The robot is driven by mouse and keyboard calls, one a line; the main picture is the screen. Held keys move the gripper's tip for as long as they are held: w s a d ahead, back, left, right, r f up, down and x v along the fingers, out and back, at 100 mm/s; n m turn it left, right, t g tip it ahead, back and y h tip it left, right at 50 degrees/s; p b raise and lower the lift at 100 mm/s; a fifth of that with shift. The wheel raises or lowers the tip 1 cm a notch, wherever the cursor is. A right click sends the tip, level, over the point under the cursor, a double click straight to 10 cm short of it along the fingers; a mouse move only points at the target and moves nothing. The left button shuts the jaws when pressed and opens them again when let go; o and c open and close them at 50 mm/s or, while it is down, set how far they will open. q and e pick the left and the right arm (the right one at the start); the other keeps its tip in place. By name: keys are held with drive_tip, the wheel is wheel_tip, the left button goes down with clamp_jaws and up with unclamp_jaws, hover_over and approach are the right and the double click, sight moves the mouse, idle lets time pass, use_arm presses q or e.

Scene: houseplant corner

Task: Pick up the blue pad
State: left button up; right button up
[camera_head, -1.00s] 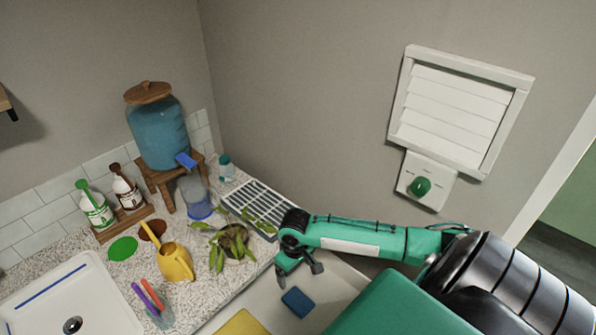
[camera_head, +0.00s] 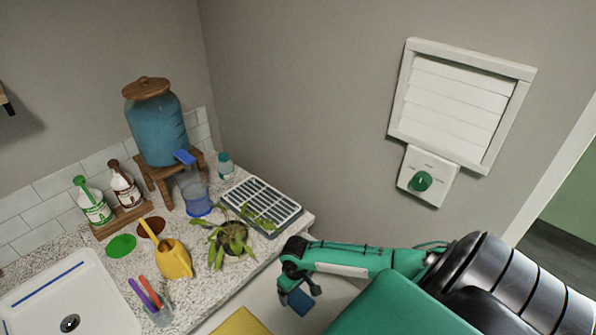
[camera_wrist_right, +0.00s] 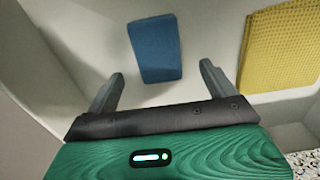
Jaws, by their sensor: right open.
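The blue pad (camera_head: 301,302) lies on the pale surface below the counter's edge. In the right wrist view the blue pad (camera_wrist_right: 155,48) lies flat beyond my fingertips, roughly centred between the two fingers. My right gripper (camera_head: 301,289) is open and empty, over the far edge of the pad in the head view. In the right wrist view the right gripper (camera_wrist_right: 162,72) has its fingers spread wider than the pad, with no visible contact. My left gripper is not in view.
A yellow cloth (camera_head: 241,324) lies beside the pad; it also shows in the right wrist view (camera_wrist_right: 281,45). On the counter stand a potted plant (camera_head: 233,240), a yellow watering can (camera_head: 175,262) and a slatted tray (camera_head: 262,203). The wall stands behind.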

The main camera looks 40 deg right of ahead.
sight(298, 298)
drive_tip(key=f, duration=0.1)
drive_tip(key=f+p, duration=0.1)
drive_tip(key=f, duration=0.2)
drive_tip(key=shift+s+d, duration=0.1)
drive_tip(key=shift+s, duration=0.2)
drive_tip(key=shift+f, duration=0.4)
drive_tip(key=c, duration=1.1)
drive_tip(key=shift+o, duration=0.2)
drive_tip(key=shift+r, duration=0.15)
wheel_tip(298, 298, up, 20)
drive_tip(key=b, duration=0.2)
drive_tip(key=shift+b, duration=0.4)
